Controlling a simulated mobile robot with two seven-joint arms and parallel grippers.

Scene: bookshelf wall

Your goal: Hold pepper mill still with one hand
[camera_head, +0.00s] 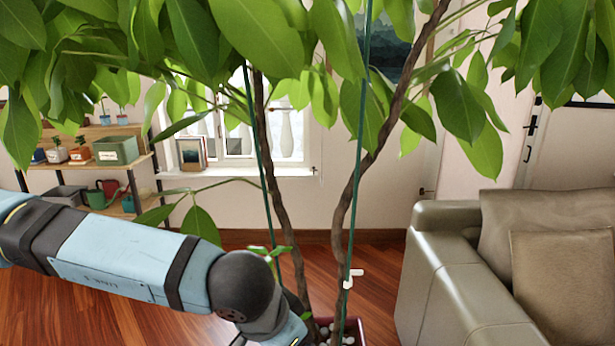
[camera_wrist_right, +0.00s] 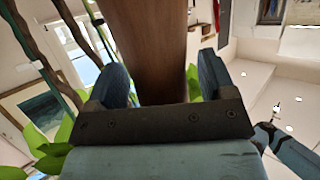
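I see nothing in either view that I can surely call a pepper mill. In the right wrist view my right gripper (camera_wrist_right: 161,78) has its two dark fingers spread apart. A brown wood-grained thing (camera_wrist_right: 153,35) shows between and beyond them. A narrow strip of background shows between it and the right-hand finger, and I cannot tell what it is. In the head view my light blue left arm reaches in from the left to the foot of the plant. My left gripper is out of frame below. My right gripper is not in the head view.
A tall leafy plant (camera_head: 265,160) in a dark red pot (camera_head: 357,331) stands in front of me, hiding much of the room. A leather sofa (camera_head: 455,280) is at right. A wooden shelf (camera_head: 95,130) and a window stand behind at left. Wooden floor shows between.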

